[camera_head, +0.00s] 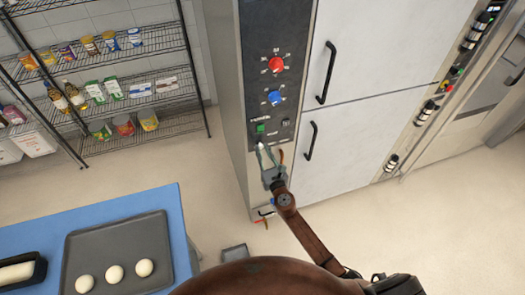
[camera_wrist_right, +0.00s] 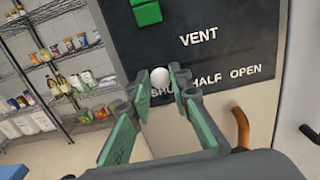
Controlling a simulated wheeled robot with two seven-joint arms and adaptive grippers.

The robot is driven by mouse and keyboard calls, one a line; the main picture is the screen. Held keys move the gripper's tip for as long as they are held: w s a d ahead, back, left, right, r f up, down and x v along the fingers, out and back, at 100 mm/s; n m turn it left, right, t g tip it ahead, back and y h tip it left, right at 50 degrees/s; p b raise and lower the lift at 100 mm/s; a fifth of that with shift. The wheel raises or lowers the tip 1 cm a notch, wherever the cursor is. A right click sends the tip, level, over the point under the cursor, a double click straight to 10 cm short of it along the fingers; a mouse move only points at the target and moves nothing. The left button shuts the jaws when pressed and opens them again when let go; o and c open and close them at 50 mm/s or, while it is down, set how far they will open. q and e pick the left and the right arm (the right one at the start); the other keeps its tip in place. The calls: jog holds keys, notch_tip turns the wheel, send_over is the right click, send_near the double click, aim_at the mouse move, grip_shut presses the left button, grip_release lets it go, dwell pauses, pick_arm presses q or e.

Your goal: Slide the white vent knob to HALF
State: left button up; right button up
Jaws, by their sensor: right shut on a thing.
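The white vent knob (camera_wrist_right: 160,77) sits on the dark control panel (camera_wrist_right: 225,53) in the right wrist view, under the word VENT. It stands above the SHUT label, at the left of HALF and OPEN; the SHUT lettering is partly hidden by my fingers. My right gripper (camera_wrist_right: 162,84) has its green fingers on both sides of the knob, shut on it. In the head view my right gripper (camera_head: 262,150) reaches up to the lower part of the panel. My left gripper is not in view.
A red dial (camera_head: 276,64), a blue dial (camera_head: 274,97) and a green button (camera_head: 261,128) are above on the panel. Oven doors with black handles (camera_head: 310,141) stand at the right. An orange-brown hook-like part (camera_wrist_right: 240,128) is right of my gripper. A blue table (camera_head: 150,198) is lower left.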

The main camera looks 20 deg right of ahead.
aim_at(272, 139)
grip_shut()
jog(key=d+b, duration=0.1)
jog(key=d, duration=0.5)
jog(key=o, duration=0.8)
grip_release()
